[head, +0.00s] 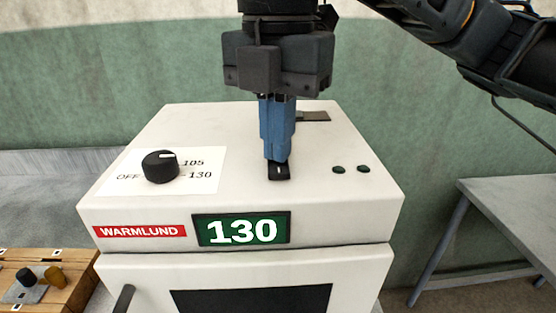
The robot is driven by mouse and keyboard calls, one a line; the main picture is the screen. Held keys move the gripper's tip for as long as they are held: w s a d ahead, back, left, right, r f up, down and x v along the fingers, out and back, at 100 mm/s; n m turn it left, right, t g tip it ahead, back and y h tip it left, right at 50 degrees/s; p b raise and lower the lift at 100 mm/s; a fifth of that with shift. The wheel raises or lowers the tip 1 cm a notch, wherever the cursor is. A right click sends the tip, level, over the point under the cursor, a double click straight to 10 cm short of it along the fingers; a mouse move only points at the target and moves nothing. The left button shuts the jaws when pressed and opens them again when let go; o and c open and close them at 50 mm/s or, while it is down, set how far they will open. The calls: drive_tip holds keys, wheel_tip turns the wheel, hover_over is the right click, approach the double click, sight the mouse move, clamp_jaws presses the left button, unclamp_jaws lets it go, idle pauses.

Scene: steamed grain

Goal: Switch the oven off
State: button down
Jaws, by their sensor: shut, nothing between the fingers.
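The oven (350,220) is a white box with a red WARMLUND label and a green display (241,230) reading 130, which is lit. On its top sits a black knob (160,167) with a white mark on its upper face. The printed card around it reads OFF, 105 and 130.
Two small dark round lamps or buttons (350,169) lie right of the switch. A dark flat piece (314,116) is behind my fingers. A wooden box (50,283) with knobs stands at the lower left. A grey table (500,215) is at the right.

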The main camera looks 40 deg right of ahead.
drive_tip(key=shift+r+p, duration=3.45)
drive_tip(key=shift+r, duration=0.05)
drive_tip(key=shift+f, duration=0.1)
